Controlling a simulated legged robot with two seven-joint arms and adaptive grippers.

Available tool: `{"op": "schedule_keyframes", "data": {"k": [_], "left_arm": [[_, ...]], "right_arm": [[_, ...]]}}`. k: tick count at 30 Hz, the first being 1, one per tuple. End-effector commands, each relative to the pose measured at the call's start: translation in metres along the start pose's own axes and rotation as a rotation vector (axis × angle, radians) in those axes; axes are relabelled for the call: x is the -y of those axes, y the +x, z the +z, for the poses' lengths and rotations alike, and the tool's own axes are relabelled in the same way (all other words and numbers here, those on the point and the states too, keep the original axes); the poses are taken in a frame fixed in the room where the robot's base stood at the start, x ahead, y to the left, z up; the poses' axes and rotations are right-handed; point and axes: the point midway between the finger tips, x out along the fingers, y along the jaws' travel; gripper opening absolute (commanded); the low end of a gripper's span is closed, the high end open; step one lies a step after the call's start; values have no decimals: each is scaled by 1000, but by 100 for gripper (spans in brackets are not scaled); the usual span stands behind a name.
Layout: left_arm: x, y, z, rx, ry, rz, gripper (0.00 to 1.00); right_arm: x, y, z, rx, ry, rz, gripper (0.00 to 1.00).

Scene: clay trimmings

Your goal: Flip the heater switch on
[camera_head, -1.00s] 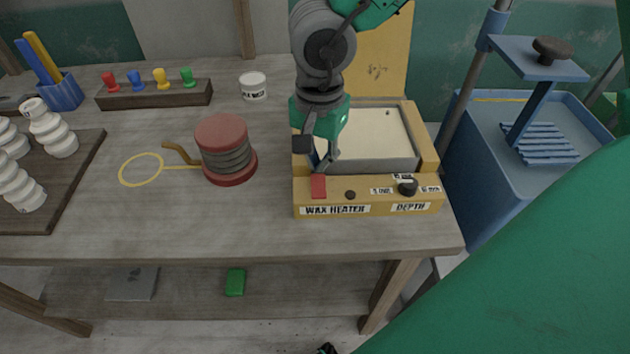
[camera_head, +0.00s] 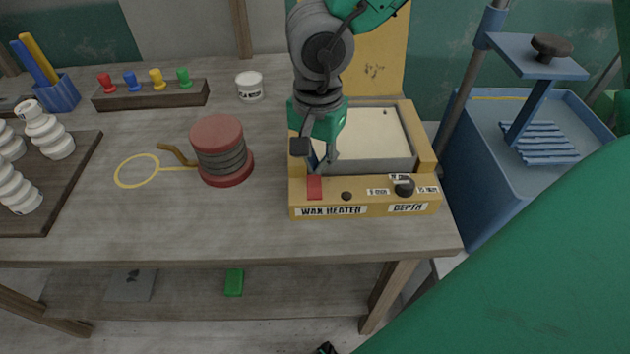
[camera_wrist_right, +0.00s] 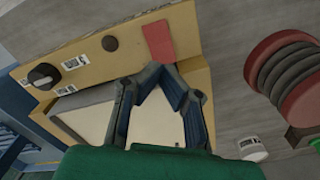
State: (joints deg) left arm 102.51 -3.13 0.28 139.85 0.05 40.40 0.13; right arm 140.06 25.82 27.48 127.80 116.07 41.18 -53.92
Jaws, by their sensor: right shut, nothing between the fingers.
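The yellow wax heater (camera_head: 297,212) stands at the table's right front, with a pale tray in its top. Its red switch (camera_head: 314,187) is on the left of the front panel, beside a small dark knob (camera_head: 346,196). I cannot tell whether the switch is on or off. My right gripper (camera_head: 321,168) is shut and empty, pointing down just behind and above the switch. In the right wrist view, the closed fingertips (camera_wrist_right: 158,68) are near the red switch (camera_wrist_right: 158,40), seemingly apart from it. My left gripper is not in view.
A black depth knob (camera_head: 405,187) is on the panel's right. A red-and-grey round stack (camera_head: 221,150) and a yellow loop tool (camera_head: 137,171) lie left of the heater. A white jar (camera_head: 249,86) stands behind.

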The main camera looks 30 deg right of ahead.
Motion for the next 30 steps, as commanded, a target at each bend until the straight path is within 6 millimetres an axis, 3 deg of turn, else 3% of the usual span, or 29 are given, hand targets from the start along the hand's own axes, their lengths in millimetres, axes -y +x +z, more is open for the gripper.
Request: {"op": "schedule_keyframes", "data": {"k": [30], "left_arm": [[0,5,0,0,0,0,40]], "right_arm": [[1,15,1,-2,-1,1,0]]}}
